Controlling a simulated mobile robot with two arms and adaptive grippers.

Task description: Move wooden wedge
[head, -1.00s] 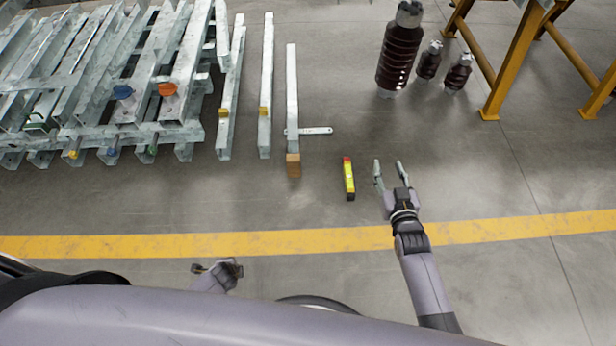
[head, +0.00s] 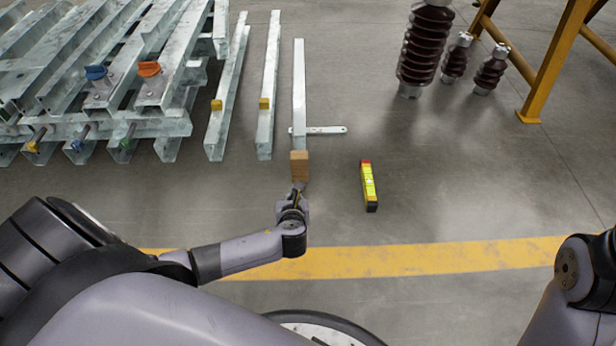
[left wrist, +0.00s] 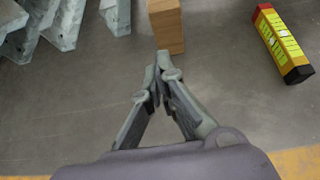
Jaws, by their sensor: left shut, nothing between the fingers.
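The wooden wedge (head: 299,164) is a tan block at the near end of the rightmost loose galvanized beam (head: 299,85). It also shows at the top of the left wrist view (left wrist: 167,26). My left gripper (head: 297,187) is just on the near side of the wedge, pointing at it. In the left wrist view its fingertips (left wrist: 157,68) are together and empty, right by the wedge's near end. I cannot tell whether they touch it. My right gripper is out of view; only part of my right arm shows at the right edge.
A yellow-green spirit level (head: 369,187) with red and black ends lies right of the wedge. A flat metal strip (head: 326,130) crosses by the beam. Stacked steel frames (head: 120,85) stand left; brown insulators (head: 424,45) stand back right. The floor around the yellow line (head: 430,257) is clear.

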